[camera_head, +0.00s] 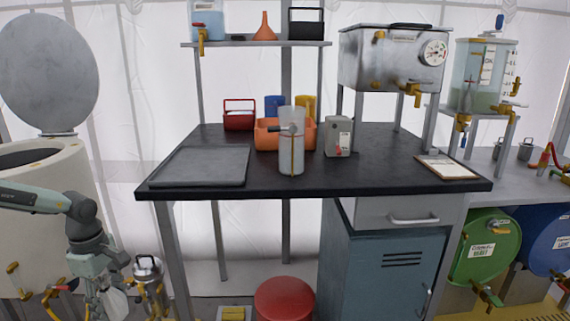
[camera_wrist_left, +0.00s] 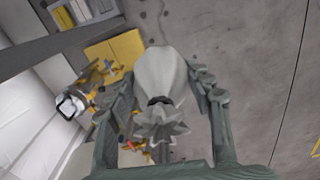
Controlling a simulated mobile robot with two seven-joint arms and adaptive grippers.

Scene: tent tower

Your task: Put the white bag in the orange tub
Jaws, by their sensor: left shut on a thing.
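The white bag (camera_wrist_left: 160,72) hangs between the fingers of my left gripper (camera_wrist_left: 165,98) in the wrist view. Its neck is gathered, with a frilled end toward the camera. In the head view my left gripper (camera_head: 103,282) is low at the left, below table height, shut on the white bag (camera_head: 116,304), which is partly hidden by the fingers. The orange tub (camera_head: 268,139) stands on the black table, well to the right of and above the gripper in the picture. A clear-topped dispenser hides part of its front. My right gripper is not in view.
The black table (camera_head: 225,186) holds a grey tray (camera_head: 203,166), the dispenser (camera_head: 291,155), a red caddy (camera_head: 239,115), a grey canister (camera_head: 339,137) and a clipboard (camera_head: 447,167). A red stool (camera_head: 284,300) stands below. A large pale vat (camera_head: 45,220) is beside my left arm.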

